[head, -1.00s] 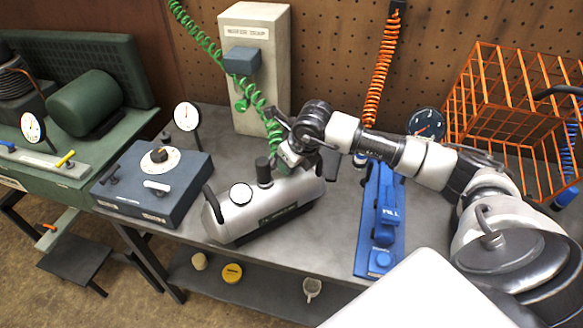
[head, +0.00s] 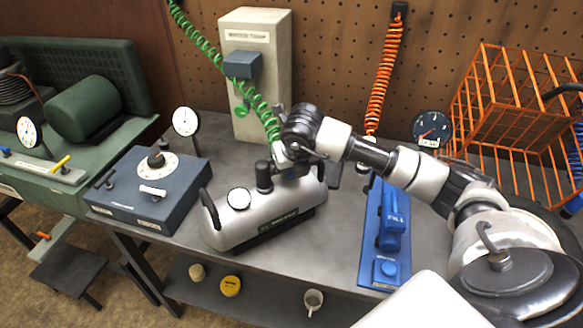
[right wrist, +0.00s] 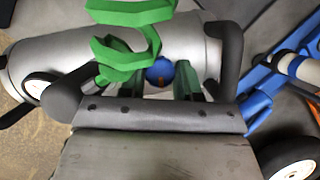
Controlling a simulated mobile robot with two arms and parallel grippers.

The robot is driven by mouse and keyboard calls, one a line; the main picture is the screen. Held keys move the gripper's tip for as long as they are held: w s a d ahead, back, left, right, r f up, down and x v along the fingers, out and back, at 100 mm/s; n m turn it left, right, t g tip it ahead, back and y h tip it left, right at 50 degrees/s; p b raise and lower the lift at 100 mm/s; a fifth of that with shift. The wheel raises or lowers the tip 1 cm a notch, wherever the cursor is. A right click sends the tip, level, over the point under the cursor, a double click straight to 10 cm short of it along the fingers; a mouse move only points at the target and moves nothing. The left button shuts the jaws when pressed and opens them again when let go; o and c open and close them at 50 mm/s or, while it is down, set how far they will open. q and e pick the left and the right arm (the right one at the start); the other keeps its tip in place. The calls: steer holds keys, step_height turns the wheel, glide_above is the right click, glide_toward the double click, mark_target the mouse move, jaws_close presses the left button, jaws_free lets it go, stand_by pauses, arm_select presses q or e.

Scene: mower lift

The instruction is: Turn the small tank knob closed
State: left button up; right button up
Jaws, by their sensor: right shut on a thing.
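The small tank (head: 262,216) is a silver cylinder lying on the grey workbench, with a white round gauge (head: 239,198), a black upright cylinder (head: 264,177) and black end handles. In the right wrist view, a round blue knob (right wrist: 160,72) with a small orange mark sits on the tank (right wrist: 85,52), between my gripper's two green-looking fingers. My right gripper (right wrist: 159,80) is shut on this knob. In the head view the gripper (head: 288,164) is over the tank's right half and hides most of the knob. My left gripper is out of view.
A green coiled hose (head: 215,55) hangs down close to my right gripper and crosses the wrist view (right wrist: 130,15). A blue-grey gauge box (head: 150,190) stands left of the tank. A blue fill stand (head: 385,240) is on the right, near an orange wire cage (head: 500,120).

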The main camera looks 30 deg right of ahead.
steer(key=o, duration=0.9)
steer(key=shift+o, duration=0.2)
steer(key=b+v, duration=0.1)
steer(key=v, duration=1)
steer(key=shift+a+f, duration=0.1)
